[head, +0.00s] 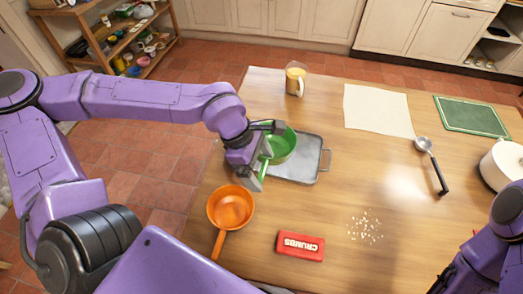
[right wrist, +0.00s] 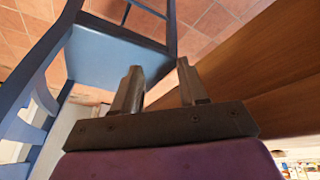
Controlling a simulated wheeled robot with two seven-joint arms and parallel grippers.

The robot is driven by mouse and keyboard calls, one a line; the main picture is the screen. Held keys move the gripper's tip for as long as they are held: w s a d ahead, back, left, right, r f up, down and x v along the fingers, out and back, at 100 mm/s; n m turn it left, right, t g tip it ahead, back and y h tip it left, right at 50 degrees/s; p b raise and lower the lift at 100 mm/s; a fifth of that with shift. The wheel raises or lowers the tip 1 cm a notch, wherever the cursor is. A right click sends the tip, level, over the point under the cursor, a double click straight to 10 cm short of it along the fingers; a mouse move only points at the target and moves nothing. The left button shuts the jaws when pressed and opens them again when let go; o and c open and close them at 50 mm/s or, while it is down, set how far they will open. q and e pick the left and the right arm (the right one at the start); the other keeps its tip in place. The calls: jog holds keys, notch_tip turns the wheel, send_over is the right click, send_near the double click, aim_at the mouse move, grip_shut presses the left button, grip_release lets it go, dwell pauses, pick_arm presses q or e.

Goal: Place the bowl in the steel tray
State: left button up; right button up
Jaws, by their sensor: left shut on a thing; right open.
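A green bowl (head: 284,146) is in the head view, over the left part of the steel tray (head: 308,171). My left gripper (head: 266,160) is shut on the bowl's near left rim. My right gripper (right wrist: 158,85) is open and empty in the right wrist view, beside the table's edge. In the head view only part of my right arm shows, at the lower right.
An orange pan (head: 231,206) and a red box marked CRUMBS (head: 300,246) lie nearer me. A blue chair (right wrist: 115,50) stands close to my right gripper.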

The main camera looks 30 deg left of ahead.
pick_arm(q)
jog(key=w, duration=0.1)
jog(key=w+a+f, duration=0.1)
jog(key=w+a+f+p, duration=0.1)
jog(key=shift+w+a, duration=0.15)
jog(key=shift+w, duration=0.2)
jog(key=w+f, duration=0.1)
jog(key=f, duration=0.2)
jog(key=w+a+f, duration=0.1)
jog(key=w+f, duration=0.1)
jog(key=f, duration=0.1)
jog(key=w+a+f, duration=0.1)
jog(key=f, duration=0.2)
jog(key=shift+w+a+f+p, duration=0.2)
jog(key=shift+a+p, duration=0.05)
jog(key=shift+p, duration=0.1)
jog(key=o, duration=1.1)
jog(key=shift+s, duration=0.1)
jog(key=v, duration=1.2)
